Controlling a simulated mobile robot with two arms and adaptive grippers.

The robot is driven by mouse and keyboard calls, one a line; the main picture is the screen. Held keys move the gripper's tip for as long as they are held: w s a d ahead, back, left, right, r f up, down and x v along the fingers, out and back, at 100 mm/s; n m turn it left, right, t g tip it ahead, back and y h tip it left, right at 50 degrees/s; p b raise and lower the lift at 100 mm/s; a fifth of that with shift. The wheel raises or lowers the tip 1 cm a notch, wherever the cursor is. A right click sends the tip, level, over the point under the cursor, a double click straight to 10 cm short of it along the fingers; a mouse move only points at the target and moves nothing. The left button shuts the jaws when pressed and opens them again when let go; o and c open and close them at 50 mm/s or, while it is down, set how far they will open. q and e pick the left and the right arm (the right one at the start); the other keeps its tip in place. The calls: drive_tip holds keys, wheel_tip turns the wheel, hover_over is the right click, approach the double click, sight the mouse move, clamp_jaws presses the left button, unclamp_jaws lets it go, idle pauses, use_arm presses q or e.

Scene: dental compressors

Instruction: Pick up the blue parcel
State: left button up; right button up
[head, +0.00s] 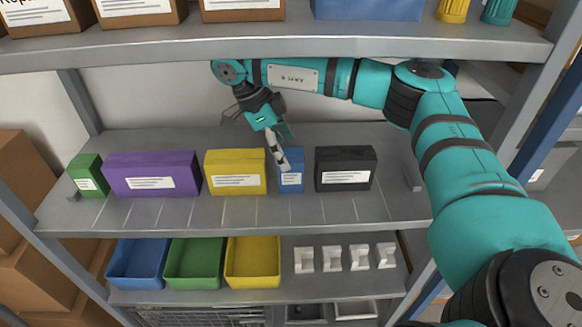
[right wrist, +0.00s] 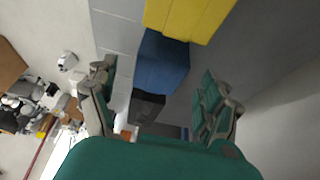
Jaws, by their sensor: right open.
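The blue parcel (head: 291,179) stands upright on the middle shelf, between the yellow parcel (head: 235,178) and the black parcel (head: 345,176). It has a white label on its front. My right gripper (head: 280,158) reaches down from above and its fingers are at the blue parcel's upper left edge, hiding part of it. In the right wrist view the blue parcel (right wrist: 161,62) shows beyond and between the two spread fingers of my right gripper (right wrist: 160,82), which is empty. I cannot tell whether a finger touches the parcel. My left gripper is not in view.
A purple parcel (head: 152,174) and a green parcel (head: 88,175) stand farther left on the same shelf (head: 400,210). The upper shelf (head: 200,47) runs just above my right arm. Blue, green and yellow bins and several white holders are on the lower shelf.

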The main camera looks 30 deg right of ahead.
sight(291, 171)
drive_tip(key=p+x, duration=0.1)
drive_tip(key=x, duration=0.4)
drive_tip(key=shift+c, duration=0.4)
drive_tip(key=c, duration=1.3)
